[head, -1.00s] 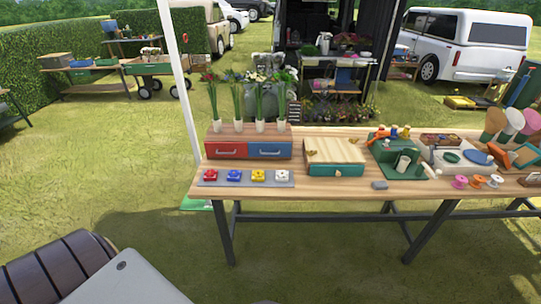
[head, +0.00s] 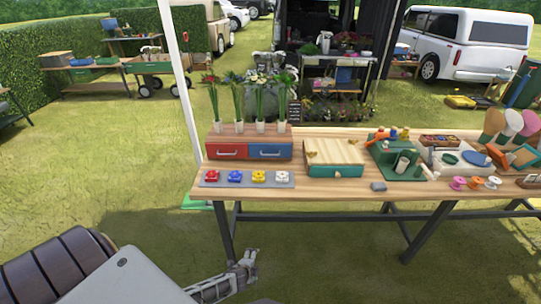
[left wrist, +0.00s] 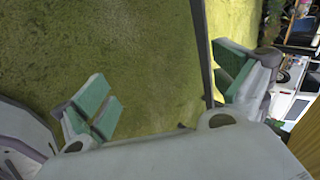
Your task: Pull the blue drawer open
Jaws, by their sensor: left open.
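The blue drawer (head: 270,151) is shut in the wooden drawer box at the left end of the table. It has a small handle on its front and sits right of the red drawer (head: 228,151). My left gripper (head: 249,258) is low in front of the table, below the tabletop and near a table leg, well short of the drawer. In the left wrist view its green-padded fingers (left wrist: 165,95) are wide apart with only grass between them. My right gripper is in neither view.
Several vases of flowers (head: 238,128) stand on top of the drawer box. A grey strip with coloured buttons (head: 246,179) lies in front of it. A wooden-lidded green box (head: 335,171) stands to the right. The table's front edge (head: 300,196) lies between my gripper and the drawers.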

